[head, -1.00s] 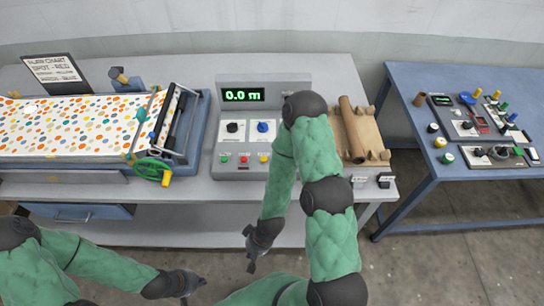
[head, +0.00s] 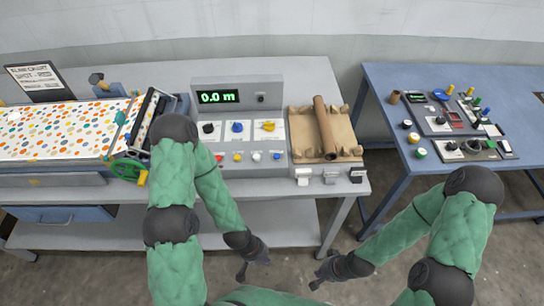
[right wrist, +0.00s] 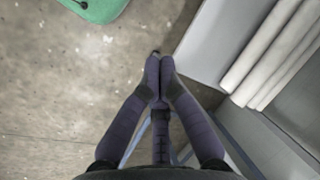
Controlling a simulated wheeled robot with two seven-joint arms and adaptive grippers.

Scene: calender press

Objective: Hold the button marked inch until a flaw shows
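The control console (head: 238,110) stands on the grey bench with its green display (head: 217,97) reading 0.0 m. Its front holds a row of small buttons: red (head: 219,160), yellow (head: 237,157), white (head: 256,156) and blue (head: 276,155). Their labels are too small to read, so I cannot tell which is inch. The spotted sheet (head: 60,132) lies at left, with multicoloured dots. A flaw chart sign (head: 38,80) stands behind it. My left gripper (head: 254,265) hangs before the bench; its opening is unclear. My right gripper (head: 322,271) is empty, fingertips together in the right wrist view (right wrist: 159,62).
A green handwheel (head: 130,168) sits beside my left arm. A cardboard tray with a brown roll (head: 324,127) is right of the console. A blue table (head: 385,100) with small parts stands further right. Open floor lies before the bench.

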